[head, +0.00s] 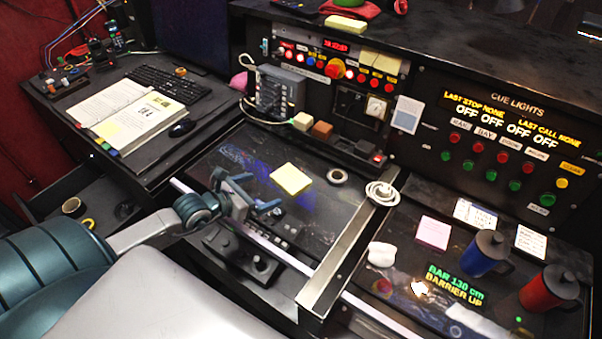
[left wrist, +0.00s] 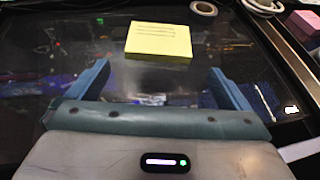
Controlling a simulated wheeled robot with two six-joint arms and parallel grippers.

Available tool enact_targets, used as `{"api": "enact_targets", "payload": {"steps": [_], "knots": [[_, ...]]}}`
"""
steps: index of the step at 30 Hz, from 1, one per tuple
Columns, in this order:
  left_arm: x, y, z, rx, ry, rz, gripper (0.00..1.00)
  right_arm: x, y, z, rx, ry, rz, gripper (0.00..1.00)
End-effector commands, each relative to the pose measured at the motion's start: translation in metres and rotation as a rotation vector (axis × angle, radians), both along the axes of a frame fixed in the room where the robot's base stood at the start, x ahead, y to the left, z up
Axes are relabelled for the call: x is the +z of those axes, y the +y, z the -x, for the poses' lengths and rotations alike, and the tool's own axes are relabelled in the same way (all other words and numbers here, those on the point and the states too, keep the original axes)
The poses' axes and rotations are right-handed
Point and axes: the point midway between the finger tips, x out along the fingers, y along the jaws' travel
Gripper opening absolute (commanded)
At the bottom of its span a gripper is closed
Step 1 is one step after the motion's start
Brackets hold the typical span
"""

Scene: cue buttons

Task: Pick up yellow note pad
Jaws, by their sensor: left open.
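The yellow note pad (head: 291,179) lies on the dark glossy desk panel in the middle of the head view. In the left wrist view the pad (left wrist: 160,41) is at the top centre, with faint lines of writing on its top. My left gripper (head: 262,194) is open and empty, to the left of the pad and apart from it. In the left wrist view its two blue fingers (left wrist: 160,80) are spread wide, and the pad lies beyond them, between their lines. My right gripper is not in view.
A roll of tape (head: 338,176) lies right of the pad. A metal bar (head: 345,250) stands further right, before a pink note pad (head: 433,232), a blue mug (head: 484,254) and a red mug (head: 549,288). Another yellow pad (head: 345,24) sits on the top ledge. An open book (head: 112,107) lies left.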

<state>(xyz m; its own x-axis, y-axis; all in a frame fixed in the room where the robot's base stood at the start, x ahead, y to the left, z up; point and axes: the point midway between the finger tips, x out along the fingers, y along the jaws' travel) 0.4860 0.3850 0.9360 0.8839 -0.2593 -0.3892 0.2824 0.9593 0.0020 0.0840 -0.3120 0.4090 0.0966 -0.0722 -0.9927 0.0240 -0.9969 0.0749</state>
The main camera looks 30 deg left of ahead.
Motion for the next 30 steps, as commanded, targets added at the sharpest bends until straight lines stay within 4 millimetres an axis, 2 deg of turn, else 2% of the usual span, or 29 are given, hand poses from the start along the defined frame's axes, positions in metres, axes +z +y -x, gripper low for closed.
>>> {"api": "enact_targets", "payload": {"steps": [5, 9, 17, 24, 30], "knots": [[-0.012, -0.008, -0.023, 0.000, -0.004, 0.007, 1.00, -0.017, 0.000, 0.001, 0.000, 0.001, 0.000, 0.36], [-0.017, -0.011, -0.038, 0.002, -0.003, 0.003, 1.00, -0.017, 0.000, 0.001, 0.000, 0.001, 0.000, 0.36], [-0.020, -0.016, -0.053, 0.001, -0.004, 0.005, 1.00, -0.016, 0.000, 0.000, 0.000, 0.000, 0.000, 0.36], [-0.030, -0.023, -0.084, 0.001, -0.003, 0.007, 1.00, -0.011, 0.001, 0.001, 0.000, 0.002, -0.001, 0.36], [-0.036, -0.026, -0.094, -0.001, -0.002, 0.002, 1.00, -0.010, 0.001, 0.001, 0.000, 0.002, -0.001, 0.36]]}}
